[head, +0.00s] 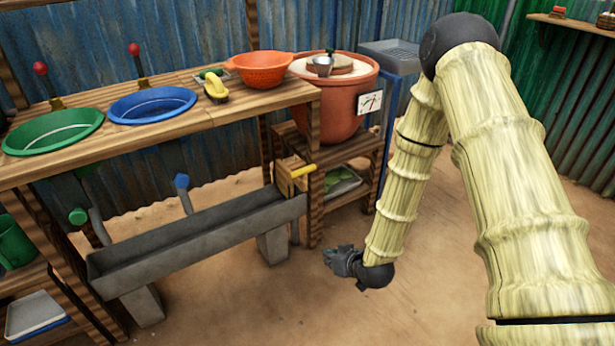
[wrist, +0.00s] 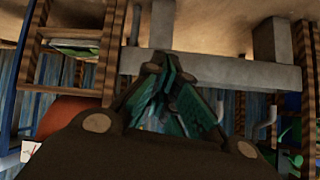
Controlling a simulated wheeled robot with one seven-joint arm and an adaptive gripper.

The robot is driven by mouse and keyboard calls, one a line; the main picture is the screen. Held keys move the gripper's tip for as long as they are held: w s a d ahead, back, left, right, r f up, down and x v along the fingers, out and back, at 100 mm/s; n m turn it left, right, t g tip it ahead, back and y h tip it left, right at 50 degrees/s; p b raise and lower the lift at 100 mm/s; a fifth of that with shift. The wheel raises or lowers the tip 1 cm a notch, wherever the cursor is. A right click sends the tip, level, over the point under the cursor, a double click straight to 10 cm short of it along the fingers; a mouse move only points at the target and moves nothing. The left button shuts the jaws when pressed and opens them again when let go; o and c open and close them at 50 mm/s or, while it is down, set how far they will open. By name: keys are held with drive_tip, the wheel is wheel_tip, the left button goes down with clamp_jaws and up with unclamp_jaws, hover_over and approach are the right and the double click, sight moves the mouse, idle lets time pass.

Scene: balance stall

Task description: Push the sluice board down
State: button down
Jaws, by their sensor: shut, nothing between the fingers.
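The sluice board (head: 288,172) is a wooden board with a yellow handle (head: 303,171). It stands upright, raised above the rim at the right end of the grey trough (head: 200,237). My gripper (head: 330,256) is low over the ground, to the right of the trough end and below the board's height, apart from both. In the wrist view, which looks upside down, my gripper (wrist: 168,75) is shut and empty, with the trough (wrist: 230,71) behind it. I cannot make out the board in that view; the fingers may hide it.
A wooden counter (head: 170,132) with a green basin (head: 52,131), a blue basin (head: 152,104) and an orange colander (head: 260,69) runs above the trough. A shelf stand (head: 345,148) holding a large clay pot (head: 335,105) stands right of the board. Open ground (head: 240,315) lies in front.

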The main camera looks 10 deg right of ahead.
drive_tip(key=w+d+r+n+t+y+b, duration=0.25)
drive_tip(key=w+r+t+b, duration=0.35)
drive_tip(key=w+r, duration=1.25)
drive_tip(key=t+b, duration=0.1)
drive_tip(key=b, duration=0.2)
hover_over(305, 182)
drive_tip(key=s, duration=0.1)
drive_tip(key=f, duration=0.4)
drive_tip(key=shift+s+d, duration=0.15)
drive_tip(key=shift+d, duration=0.15)
drive_tip(key=shift+f, duration=0.1)
wheel_tip(305, 182, down, 8)
drive_tip(key=shift+s+f+b, duration=0.1)
drive_tip(key=shift+b, duration=0.55)
